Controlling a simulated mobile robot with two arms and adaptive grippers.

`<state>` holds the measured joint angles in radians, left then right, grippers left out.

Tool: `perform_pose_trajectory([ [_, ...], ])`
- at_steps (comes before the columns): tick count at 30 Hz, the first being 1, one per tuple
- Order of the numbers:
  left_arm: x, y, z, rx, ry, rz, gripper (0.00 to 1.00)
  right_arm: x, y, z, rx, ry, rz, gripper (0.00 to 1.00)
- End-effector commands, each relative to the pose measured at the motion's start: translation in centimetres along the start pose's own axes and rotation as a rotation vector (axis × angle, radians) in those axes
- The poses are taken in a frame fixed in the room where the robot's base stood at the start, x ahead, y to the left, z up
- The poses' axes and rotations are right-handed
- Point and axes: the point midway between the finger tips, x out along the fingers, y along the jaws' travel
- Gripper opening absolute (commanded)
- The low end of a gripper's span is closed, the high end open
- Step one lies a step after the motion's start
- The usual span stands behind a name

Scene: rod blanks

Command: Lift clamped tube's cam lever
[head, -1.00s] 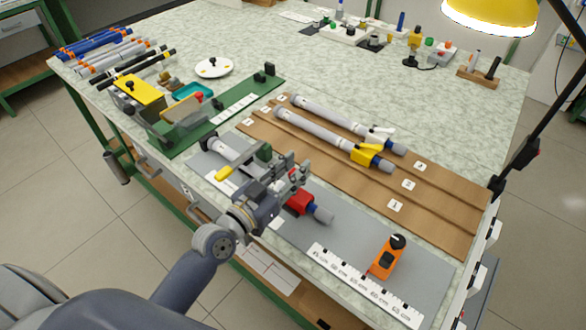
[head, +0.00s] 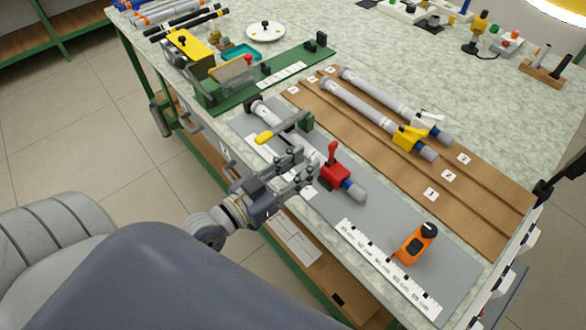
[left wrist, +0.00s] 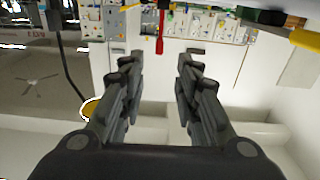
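The clamped tube (head: 282,117) lies on a grey mat, held by a green clamp (head: 305,122) with a yellow-ended handle (head: 264,138). Its red collar (head: 335,177) is near the right end, and the red cam lever (head: 332,153) stands upright from it. My left gripper (head: 308,169) is just left of the collar, with its fingers apart and nothing between them. The lever (left wrist: 160,30) also shows in the left wrist view, beyond the gap between the fingertips (left wrist: 160,60). My right gripper is not in view.
A wooden board (head: 480,205) behind holds two tubes, one with a yellow collar (head: 409,138) and one with a white collar (head: 428,121). An orange tool (head: 415,243) and a white ruler (head: 385,268) lie at the right on the mat.

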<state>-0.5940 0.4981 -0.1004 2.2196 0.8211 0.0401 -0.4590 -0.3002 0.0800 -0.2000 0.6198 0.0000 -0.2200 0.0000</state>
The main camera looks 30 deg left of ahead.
Motion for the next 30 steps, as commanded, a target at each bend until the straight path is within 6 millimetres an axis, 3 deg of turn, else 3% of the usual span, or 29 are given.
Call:
perform_pose_trajectory([
  [9,-2.0,0.0,0.0,-0.001,0.001,0.001,0.30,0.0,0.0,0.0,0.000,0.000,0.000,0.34],
  [30,-2.1,0.0,0.0,-0.001,0.000,0.000,0.30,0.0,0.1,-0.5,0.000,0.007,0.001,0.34],
])
